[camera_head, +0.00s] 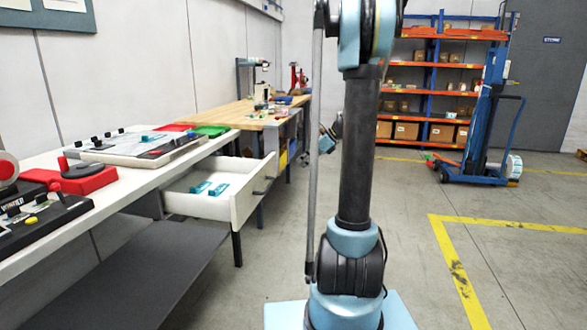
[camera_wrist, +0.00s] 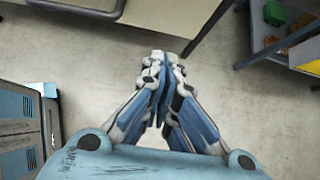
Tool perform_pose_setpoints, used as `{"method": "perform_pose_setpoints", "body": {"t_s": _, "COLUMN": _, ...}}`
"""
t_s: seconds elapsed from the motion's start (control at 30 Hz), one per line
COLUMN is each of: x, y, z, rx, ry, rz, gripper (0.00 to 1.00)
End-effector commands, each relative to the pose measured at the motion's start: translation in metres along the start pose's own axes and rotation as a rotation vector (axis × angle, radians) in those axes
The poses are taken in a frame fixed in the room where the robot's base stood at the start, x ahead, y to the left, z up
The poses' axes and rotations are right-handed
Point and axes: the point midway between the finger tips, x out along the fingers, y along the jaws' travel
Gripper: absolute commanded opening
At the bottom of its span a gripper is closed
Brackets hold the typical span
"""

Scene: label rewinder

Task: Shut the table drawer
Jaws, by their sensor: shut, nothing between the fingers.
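The white table drawer (camera_head: 248,196) stands pulled out from under the white-topped table (camera_head: 140,177) in the head view. Its front panel faces right, with a dark handle on it, and teal items (camera_head: 208,188) lie inside. My gripper (camera_wrist: 165,58) is shut and empty in the wrist view, pointing toward the top of the picture. A pale panel with a grey bar (camera_wrist: 76,9) shows at the top left beyond the fingertips; it looks like the drawer front and handle, apart from the fingers. In the head view my arm hides most of the gripper.
A wooden-topped workbench (camera_head: 225,112) stands beyond the table. An orange and blue shelf (camera_head: 440,88) and a blue lifter (camera_head: 478,150) stand at the back right. A grey cabinet (camera_wrist: 22,125) shows at left in the wrist view. The floor right of the drawer is open.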

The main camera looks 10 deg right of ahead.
Motion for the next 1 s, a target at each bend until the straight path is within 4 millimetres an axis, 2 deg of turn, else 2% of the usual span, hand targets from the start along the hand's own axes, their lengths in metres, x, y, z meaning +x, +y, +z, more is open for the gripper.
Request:
{"method": "perform_pose_setpoints", "body": {"t_s": 0.53, "x": 0.093, "y": 0.001, "z": 0.001, "rx": -0.005, "ry": 0.001, "rz": 0.002, "gripper": 0.0}}
{"method": "perform_pose_setpoints", "body": {"t_s": 0.73, "x": 0.11, "y": 0.002, "z": 0.02, "rx": -0.005, "ry": 0.001, "rz": 0.002, "gripper": 0.0}}
{"method": "perform_pose_setpoints", "body": {"t_s": 1.0, "x": 0.119, "y": 0.001, "z": 0.029, "rx": -0.004, "ry": 0.001, "rz": 0.0, "gripper": 0.0}}
